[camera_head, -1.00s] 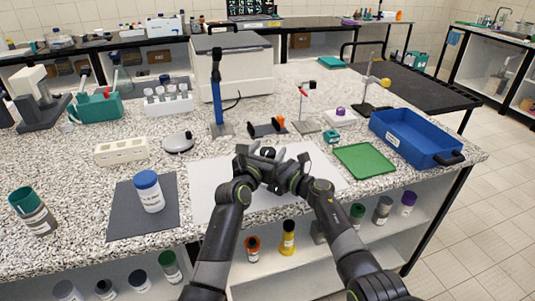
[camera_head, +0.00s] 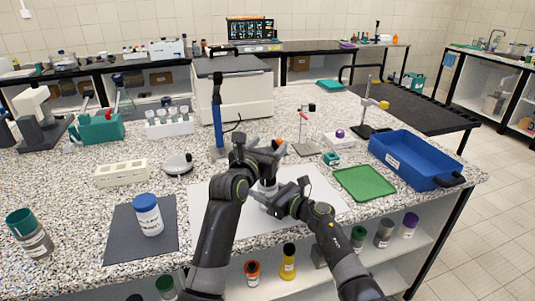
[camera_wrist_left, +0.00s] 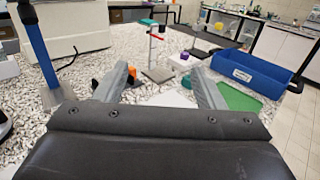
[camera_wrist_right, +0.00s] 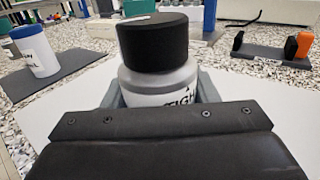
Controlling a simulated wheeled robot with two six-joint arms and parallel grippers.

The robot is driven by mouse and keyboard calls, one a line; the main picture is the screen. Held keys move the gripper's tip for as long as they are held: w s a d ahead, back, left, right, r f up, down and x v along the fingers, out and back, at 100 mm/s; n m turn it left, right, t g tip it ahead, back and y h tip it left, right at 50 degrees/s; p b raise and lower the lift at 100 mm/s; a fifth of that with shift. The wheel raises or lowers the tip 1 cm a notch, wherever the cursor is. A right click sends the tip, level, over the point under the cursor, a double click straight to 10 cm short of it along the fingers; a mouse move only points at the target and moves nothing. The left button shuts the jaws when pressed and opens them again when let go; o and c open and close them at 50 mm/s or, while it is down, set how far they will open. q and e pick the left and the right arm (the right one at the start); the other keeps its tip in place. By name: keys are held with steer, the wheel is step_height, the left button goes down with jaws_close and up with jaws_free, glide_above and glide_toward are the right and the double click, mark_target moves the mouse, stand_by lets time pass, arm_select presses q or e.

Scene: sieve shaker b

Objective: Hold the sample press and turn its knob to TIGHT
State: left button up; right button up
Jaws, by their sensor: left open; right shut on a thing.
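The sample press is a grey-white cylinder with a wide black knob on top. In the right wrist view its body (camera_wrist_right: 158,82) stands upright between the fingers of my right gripper (camera_wrist_right: 158,98), which is shut on it. Its black knob (camera_wrist_right: 153,43) is clear of any finger. Part of a label reading like TIGHT shows on the body; its edge is hidden by my gripper. In the head view the press (camera_head: 268,187) is partly covered by my arms. My left gripper (camera_head: 279,146) is open and empty, above and behind the press; its spread fingers show in the left wrist view (camera_wrist_left: 160,92).
A white sheet (camera_head: 312,187) lies under the press. A green tray (camera_head: 364,183) and blue bin (camera_head: 412,160) are at right. A blue-lidded jar (camera_head: 148,214) stands on a dark mat at left. A blue post (camera_head: 218,118) and a stand (camera_head: 304,140) rise behind.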

arm_select(q)
steer(key=s+a+f+m+g+h, duration=0.3)
steer(key=s+a+f+m+h, duration=0.15)
steer(key=s+a+f, duration=0.4)
steer(key=shift+n, duration=0.45)
steer(key=x, duration=1.2)
steer(key=shift+s+d+f, duration=0.2)
steer(key=shift+d+f, duration=0.05)
steer(key=shift+d, duration=0.15)
steer(key=c, duration=1)
steer(key=shift+o, duration=0.2)
steer(key=shift+f, duration=0.1)
